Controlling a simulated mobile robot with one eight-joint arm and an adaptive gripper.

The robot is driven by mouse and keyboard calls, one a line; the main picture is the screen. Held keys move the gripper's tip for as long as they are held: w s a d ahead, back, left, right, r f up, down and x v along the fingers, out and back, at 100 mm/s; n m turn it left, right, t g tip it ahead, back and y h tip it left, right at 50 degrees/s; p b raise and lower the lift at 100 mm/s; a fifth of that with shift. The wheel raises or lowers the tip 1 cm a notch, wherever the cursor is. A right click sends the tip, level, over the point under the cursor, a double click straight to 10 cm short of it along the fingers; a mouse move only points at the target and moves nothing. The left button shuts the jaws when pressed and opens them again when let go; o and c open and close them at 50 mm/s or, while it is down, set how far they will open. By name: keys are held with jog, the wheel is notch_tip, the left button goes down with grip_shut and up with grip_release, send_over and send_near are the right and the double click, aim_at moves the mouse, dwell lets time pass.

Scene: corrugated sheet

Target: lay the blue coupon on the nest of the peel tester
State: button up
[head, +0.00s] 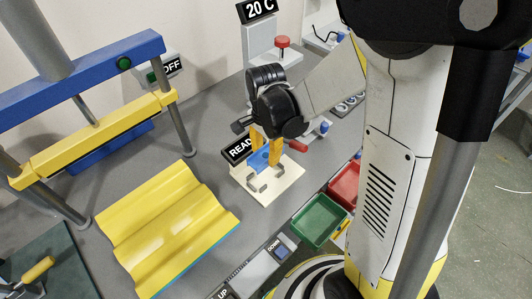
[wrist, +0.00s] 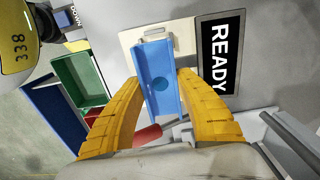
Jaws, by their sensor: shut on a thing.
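The blue coupon (head: 258,163) is between the yellow fingers of my gripper (head: 266,158), low over the cream base of the peel tester (head: 287,187). In the wrist view the blue coupon (wrist: 157,62) is a long channel-like strip with a round darker spot, and my gripper (wrist: 160,78) has one finger on each side of it. Metal brackets (head: 258,186) stand on the cream base just in front of the coupon. The nest under the coupon is largely hidden. I cannot tell whether the coupon touches it.
A READY sign (head: 238,149) stands beside the tester. A green bin (head: 319,221) and a red bin (head: 344,184) are to its right. A yellow corrugated sheet (head: 167,236) lies at left, before a blue-and-yellow press frame (head: 95,125). Bare bench lies between sheet and tester.

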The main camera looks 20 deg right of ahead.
jog(key=shift+f+b, duration=3.45)
jog(key=shift+f, duration=0.55)
jog(key=o, duration=1.3)
jog(key=shift+c, duration=0.2)
notch_tip(320, 180, up, 12)
jog(key=shift+r, duration=0.1)
